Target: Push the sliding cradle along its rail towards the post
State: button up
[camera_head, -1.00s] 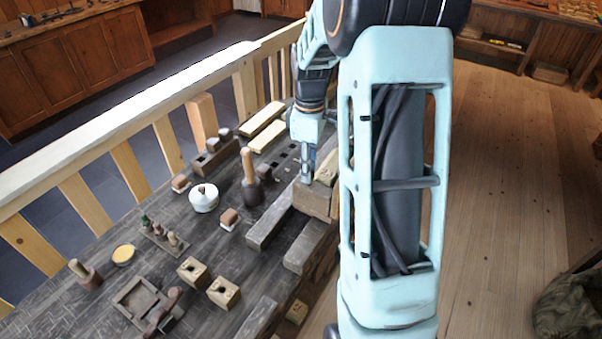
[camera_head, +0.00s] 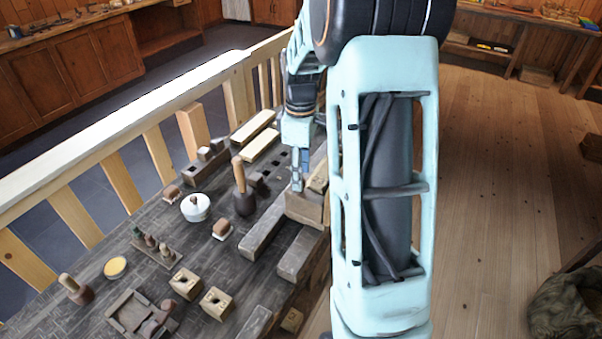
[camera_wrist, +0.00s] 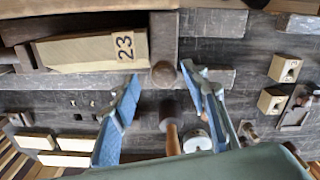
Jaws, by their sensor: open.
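The cradle appears to be the brown wooden frame (camera_wrist: 163,40) in the wrist view, with a pale block (camera_wrist: 85,50) marked "23" lying in it. A round brown knob (camera_wrist: 163,74) is at the frame's near end. My gripper (camera_wrist: 160,72) is open, its two blue fingertips on either side of the knob; I cannot tell whether they touch it. In the head view my gripper (camera_head: 297,186) points down beside the brown cradle (camera_head: 304,210), whose far part is hidden by my arm. Long grey beams (camera_head: 263,230) beside it may belong to the rail. I cannot pick out the post for certain.
A dark mallet-like tool (camera_head: 244,200), a white lidded pot (camera_head: 195,208) and several holed wooden blocks (camera_head: 216,303) stand on the dark bench. Pale boards (camera_head: 255,130) lie at the back. A wooden railing (camera_head: 155,140) runs along the bench's far left side.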

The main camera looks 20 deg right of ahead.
notch_tip(320, 180, up, 11)
jog(key=shift+r, duration=0.2)
dwell(0.6)
